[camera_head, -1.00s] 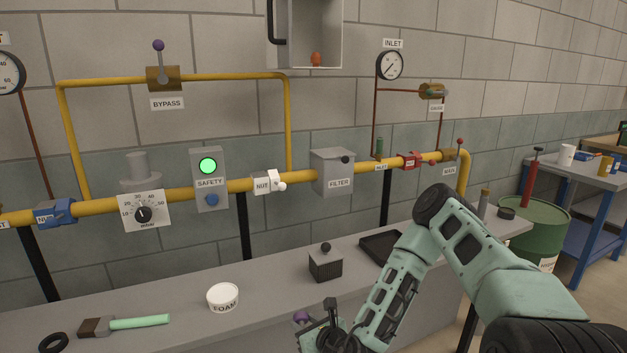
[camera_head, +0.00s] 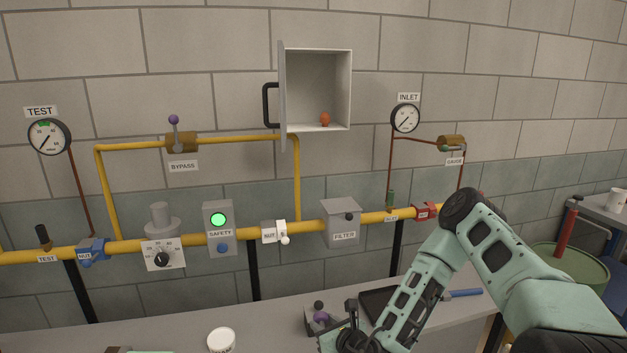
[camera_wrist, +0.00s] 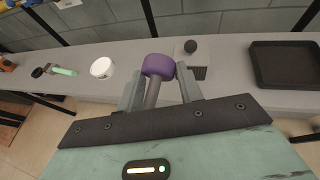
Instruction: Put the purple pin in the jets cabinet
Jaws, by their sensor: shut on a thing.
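The purple pin (camera_wrist: 158,65) is held between the two fingers of my gripper (camera_wrist: 161,88) in the wrist view, its round purple head beyond the fingertips and its grey shaft between them. I see no label on the cabinet. My gripper is well below it, over the bench.
A yellow pipe (camera_head: 190,242) with valves, the filter box (camera_head: 341,224) and gauges runs along the wall below the cabinet. On the bench are a white tub (camera_head: 221,340), a dark knobbed block (camera_wrist: 192,58) and a black tray (camera_wrist: 285,65). The wall before the cabinet is clear.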

